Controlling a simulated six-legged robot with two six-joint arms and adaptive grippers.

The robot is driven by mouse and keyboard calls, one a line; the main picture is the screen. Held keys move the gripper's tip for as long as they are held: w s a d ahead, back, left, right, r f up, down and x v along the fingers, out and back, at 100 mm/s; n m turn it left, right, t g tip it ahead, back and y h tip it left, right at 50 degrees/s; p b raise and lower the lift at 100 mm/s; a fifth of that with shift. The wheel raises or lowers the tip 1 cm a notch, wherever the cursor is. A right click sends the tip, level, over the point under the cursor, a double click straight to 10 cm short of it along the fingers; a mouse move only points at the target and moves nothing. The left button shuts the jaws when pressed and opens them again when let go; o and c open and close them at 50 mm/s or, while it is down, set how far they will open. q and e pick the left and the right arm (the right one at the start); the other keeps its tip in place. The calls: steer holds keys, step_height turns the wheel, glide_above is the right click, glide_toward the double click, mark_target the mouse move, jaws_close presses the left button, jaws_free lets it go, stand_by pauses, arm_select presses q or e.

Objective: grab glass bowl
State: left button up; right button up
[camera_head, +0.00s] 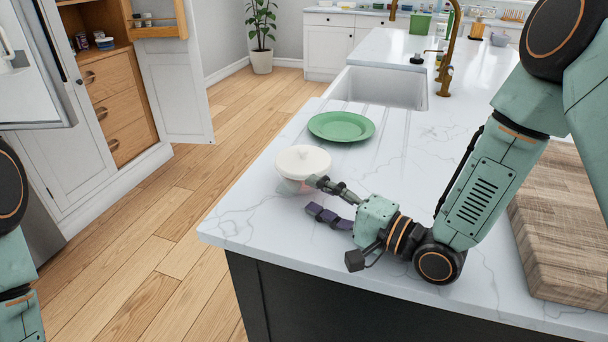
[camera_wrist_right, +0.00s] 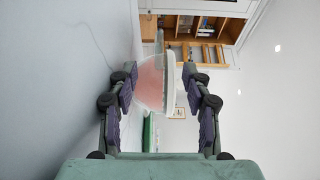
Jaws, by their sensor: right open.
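The glass bowl (camera_head: 303,164) stands upright on the white marble counter, with a cream lid on top. My right gripper (camera_head: 316,197) is open just in front of it, low over the counter, its upper finger overlapping the bowl's front edge in the head view. In the right wrist view, the bowl (camera_wrist_right: 153,84) shows sideways with pinkish contents and the pale lid, ahead between the two fingers of the right gripper (camera_wrist_right: 162,90). I cannot tell whether a finger touches it. Only a part of my left arm shows at the left edge; its gripper is out of view.
A green plate (camera_head: 341,126) lies behind the bowl, before the sink (camera_head: 380,88) and the brass tap (camera_head: 449,60). A wooden board (camera_head: 562,225) lies at the right. An open cabinet (camera_head: 112,85) stands left across the floor. The counter's left edge is close to the bowl.

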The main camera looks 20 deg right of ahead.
mark_target(287, 182)
steer(key=shift+x, duration=1.05)
steer(key=shift+a+r, duration=0.15)
steer(key=shift+r, duration=0.1)
steer(key=shift+w+a, duration=0.1)
steer(key=shift+a, duration=0.05)
steer(key=x, duration=0.5)
steer(key=shift+w+f+b, duration=0.1)
steer(key=shift+f+b, duration=0.05)
steer(key=shift+b, duration=0.25)
steer(key=shift+s+d, duration=0.2)
steer(key=shift+w+a, duration=0.15)
steer(key=shift+w, duration=0.1)
steer(key=c, duration=0.4)
steer(key=shift+s, duration=0.2)
steer(key=c, duration=0.5)
jaws_close()
